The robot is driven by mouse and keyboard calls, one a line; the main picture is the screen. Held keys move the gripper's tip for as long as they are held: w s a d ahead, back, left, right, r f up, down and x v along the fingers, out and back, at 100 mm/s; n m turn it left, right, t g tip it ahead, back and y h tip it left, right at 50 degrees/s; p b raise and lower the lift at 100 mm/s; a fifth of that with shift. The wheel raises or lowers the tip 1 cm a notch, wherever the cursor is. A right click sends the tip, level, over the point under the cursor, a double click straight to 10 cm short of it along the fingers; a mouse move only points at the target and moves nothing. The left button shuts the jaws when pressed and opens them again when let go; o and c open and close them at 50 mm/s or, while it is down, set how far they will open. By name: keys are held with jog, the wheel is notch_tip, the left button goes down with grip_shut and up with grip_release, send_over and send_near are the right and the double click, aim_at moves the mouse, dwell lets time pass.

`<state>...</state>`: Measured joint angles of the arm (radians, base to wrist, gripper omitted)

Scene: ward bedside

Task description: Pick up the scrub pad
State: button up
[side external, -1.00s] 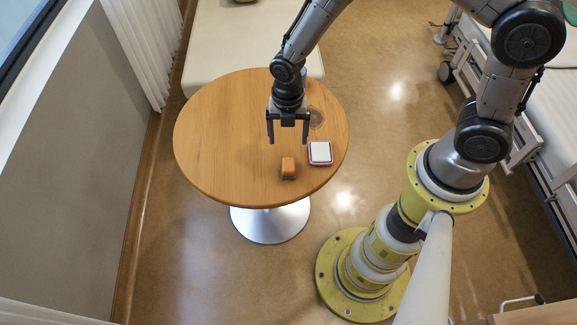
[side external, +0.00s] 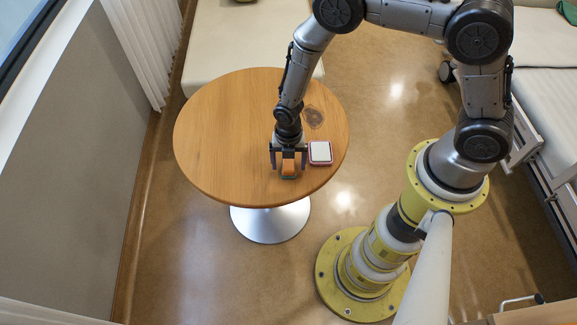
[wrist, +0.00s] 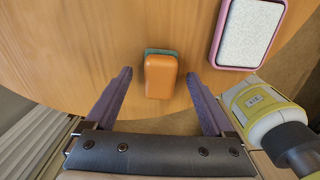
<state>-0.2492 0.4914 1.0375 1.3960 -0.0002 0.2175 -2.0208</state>
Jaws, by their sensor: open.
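The scrub pad (side external: 289,169), an orange block with a green underside, lies on the round wooden table (side external: 215,130) near its front edge. In the wrist view the scrub pad (wrist: 161,76) sits between the two fingers, with a gap on each side. My gripper (side external: 288,164) is open and has come down over the pad, one finger on either side of it. In the wrist view my gripper (wrist: 160,84) is empty. From the side, its fingers hide part of the pad.
A white square item with a pink-red rim (side external: 320,153) lies just right of the pad, close to my right finger. A pale bench (side external: 215,45) stands behind the table. The left part of the tabletop is clear.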

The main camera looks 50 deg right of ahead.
aim_at(289, 163)
jog(key=shift+f, duration=0.3)
grip_shut()
jog(key=shift+r, duration=0.1)
jog(key=shift+r, duration=0.55)
notch_tip(289, 163, up, 2)
jog(key=shift+r, duration=0.2)
jog(key=s+d+r, duration=0.3)
jog(key=s+r, duration=0.6)
jog(key=s, duration=0.4)
jog(key=shift+s+d+r, duration=0.2)
jog(key=shift+s+d, duration=0.05)
jog(key=shift+s, duration=0.05)
